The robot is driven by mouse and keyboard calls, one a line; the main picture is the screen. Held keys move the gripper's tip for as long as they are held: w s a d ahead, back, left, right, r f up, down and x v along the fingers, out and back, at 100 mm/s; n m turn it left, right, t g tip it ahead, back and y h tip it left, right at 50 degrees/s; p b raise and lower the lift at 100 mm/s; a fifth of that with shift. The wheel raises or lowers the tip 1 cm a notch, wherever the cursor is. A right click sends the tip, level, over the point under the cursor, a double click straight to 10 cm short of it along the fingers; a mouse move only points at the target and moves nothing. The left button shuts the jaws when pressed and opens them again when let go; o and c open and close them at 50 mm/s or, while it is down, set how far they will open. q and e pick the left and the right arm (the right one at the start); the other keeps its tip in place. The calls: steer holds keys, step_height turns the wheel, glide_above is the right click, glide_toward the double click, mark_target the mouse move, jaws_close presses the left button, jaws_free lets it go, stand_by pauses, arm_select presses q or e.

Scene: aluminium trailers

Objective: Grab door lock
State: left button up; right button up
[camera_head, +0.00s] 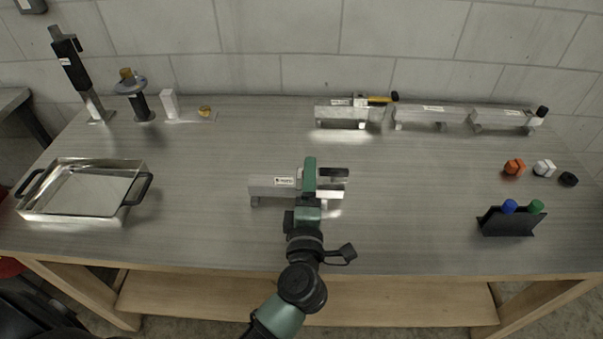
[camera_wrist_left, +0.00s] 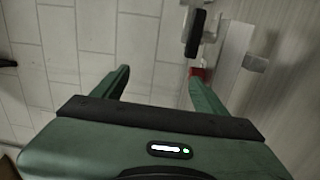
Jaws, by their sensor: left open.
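My left gripper (camera_head: 309,170) is at a silver trailer (camera_head: 268,186) near the middle of the table and covers part of its right half. In the left wrist view the green fingers (camera_wrist_left: 157,85) are spread apart with nothing between them. Beside the right finger are a small red part (camera_wrist_left: 197,74), a dark rounded part (camera_wrist_left: 196,34) and a long silver panel (camera_wrist_left: 233,60). I cannot tell which part is the door lock. My right gripper is not in view.
More silver trailers (camera_head: 432,116) stand along the back, with a yellow and black tool (camera_head: 378,99). A metal tray (camera_head: 84,188) is at left. Table is clear between.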

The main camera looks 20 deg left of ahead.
mark_target(296, 188)
arm_select(q)
step_height(296, 188, down, 8)
steer(key=shift+s+a+f+b, duration=0.1)
steer(key=shift+a+f+b, duration=0.1)
steer(key=shift+b, duration=0.9)
steer(key=shift+x, duration=0.8)
steer(key=p+x, duration=0.1)
steer(key=x, duration=0.5)
steer(key=shift+f, duration=0.2)
steer(key=c, duration=1.4)
steer(key=shift+r, duration=0.1)
jaws_close()
